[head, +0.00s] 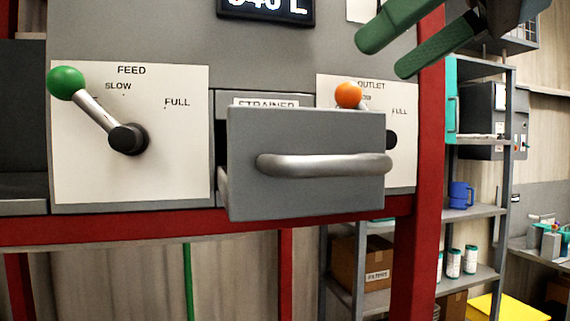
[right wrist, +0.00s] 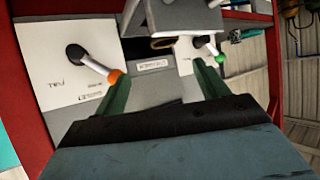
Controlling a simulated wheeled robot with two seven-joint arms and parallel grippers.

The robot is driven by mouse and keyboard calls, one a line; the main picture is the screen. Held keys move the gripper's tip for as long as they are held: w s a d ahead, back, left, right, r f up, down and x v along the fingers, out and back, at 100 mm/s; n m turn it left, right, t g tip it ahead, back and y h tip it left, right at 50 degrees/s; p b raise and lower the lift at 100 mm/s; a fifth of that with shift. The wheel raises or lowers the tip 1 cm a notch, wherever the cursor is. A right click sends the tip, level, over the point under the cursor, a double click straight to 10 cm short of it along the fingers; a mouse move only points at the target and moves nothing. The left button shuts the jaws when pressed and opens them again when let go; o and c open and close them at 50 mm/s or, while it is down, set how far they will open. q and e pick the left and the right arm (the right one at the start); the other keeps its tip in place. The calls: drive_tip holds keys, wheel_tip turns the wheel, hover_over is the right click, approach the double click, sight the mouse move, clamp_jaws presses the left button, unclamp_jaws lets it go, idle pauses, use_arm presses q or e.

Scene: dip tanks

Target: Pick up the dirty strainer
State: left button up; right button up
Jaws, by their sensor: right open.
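The strainer drawer (head: 305,190) is a grey box with a silver bar handle (head: 325,165), pulled partly out of the panel under a STRAINER label (head: 265,103). The inside of the drawer is hidden in the head view. In the right wrist view, which looks from above and upside down, the drawer (right wrist: 185,18) is at the top. A thin brownish loop (right wrist: 163,42) shows in its opening, perhaps part of the dirty strainer. My right gripper (head: 386,54) has green fingers, open and empty, above and right of the drawer. My left gripper is out of view.
A feed lever with a green knob (head: 66,82) stands left of the drawer. An outlet lever with an orange knob (head: 348,95) stands close on its right. A red frame post (head: 425,190) rises further right. Shelves (head: 480,213) hold a blue jug (head: 460,195).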

sight(370, 111)
drive_tip(key=a+f, duration=0.1)
drive_tip(key=w+a+f, duration=0.1)
drive_tip(key=a, duration=0.1)
drive_tip(key=shift+a, duration=0.1)
drive_tip(key=x, duration=0.2)
drive_tip(key=shift+w+a+p, duration=0.2)
drive_tip(key=shift+p, duration=0.2)
drive_tip(key=shift+w+a+f, duration=0.2)
drive_tip(key=shift+a, duration=0.05)
drive_tip(key=shift+w+a+f, duration=0.25)
drive_tip(key=shift+w+a, duration=0.05)
drive_tip(key=shift+a, duration=0.05)
drive_tip(key=p+x, duration=0.1)
drive_tip(key=x, duration=0.3)
drive_tip(key=shift+r+p, duration=0.15)
drive_tip(key=shift+p, duration=0.15)
drive_tip(key=shift+w+a+f, duration=0.15)
drive_tip(key=shift+w+f, duration=0.05)
drive_tip(key=shift+s, duration=0.1)
drive_tip(key=shift+c, duration=0.4)
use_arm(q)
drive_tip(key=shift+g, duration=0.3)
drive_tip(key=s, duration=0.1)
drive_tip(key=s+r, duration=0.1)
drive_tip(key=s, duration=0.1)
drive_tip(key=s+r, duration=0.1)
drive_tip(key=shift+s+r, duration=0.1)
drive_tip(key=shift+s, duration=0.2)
use_arm(e)
drive_tip(key=c, duration=1)
